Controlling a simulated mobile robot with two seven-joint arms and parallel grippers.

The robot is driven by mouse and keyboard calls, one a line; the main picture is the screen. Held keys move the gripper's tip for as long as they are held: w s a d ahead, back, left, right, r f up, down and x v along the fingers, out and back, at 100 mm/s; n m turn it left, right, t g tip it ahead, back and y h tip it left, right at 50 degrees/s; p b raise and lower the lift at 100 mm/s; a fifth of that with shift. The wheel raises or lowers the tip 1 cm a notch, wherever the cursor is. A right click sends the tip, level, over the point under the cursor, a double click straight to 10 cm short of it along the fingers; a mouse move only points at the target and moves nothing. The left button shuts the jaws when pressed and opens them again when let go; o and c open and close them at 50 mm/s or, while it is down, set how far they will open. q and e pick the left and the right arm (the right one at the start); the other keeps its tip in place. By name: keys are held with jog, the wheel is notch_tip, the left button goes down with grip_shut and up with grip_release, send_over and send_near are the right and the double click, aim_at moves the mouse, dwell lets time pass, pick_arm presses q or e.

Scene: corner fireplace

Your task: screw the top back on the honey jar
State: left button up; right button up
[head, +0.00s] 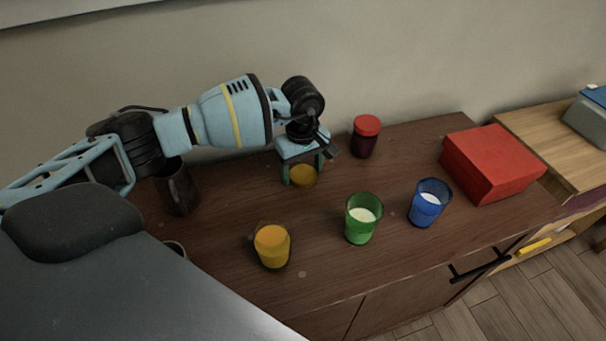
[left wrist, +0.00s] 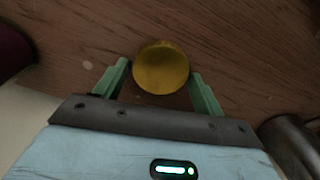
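The honey jar (head: 272,247), a clear glass with orange contents, stands upright near the cabinet's front edge. A round golden-yellow top (head: 303,176) lies behind it, below my left gripper (head: 303,172). In the left wrist view the top (left wrist: 161,67) shows as a yellow disc between and slightly beyond the green fingertips. My left gripper (left wrist: 160,75) is open, its fingers on either side of the top with small gaps. I cannot tell the exact height of the fingertips above the wood. My right gripper is not in view.
A dark jar with a red lid (head: 366,136) stands behind right of the gripper. A green glass (head: 362,225), a blue glass (head: 427,207) and a red box (head: 491,164) are to the right. A dark mug (head: 177,190) stands left. Bare wood lies around the honey jar.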

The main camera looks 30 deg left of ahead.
aim_at(302, 173)
pick_arm(q)
jog(key=c, duration=0.6)
notch_tip(302, 173, up, 10)
dwell(0.4)
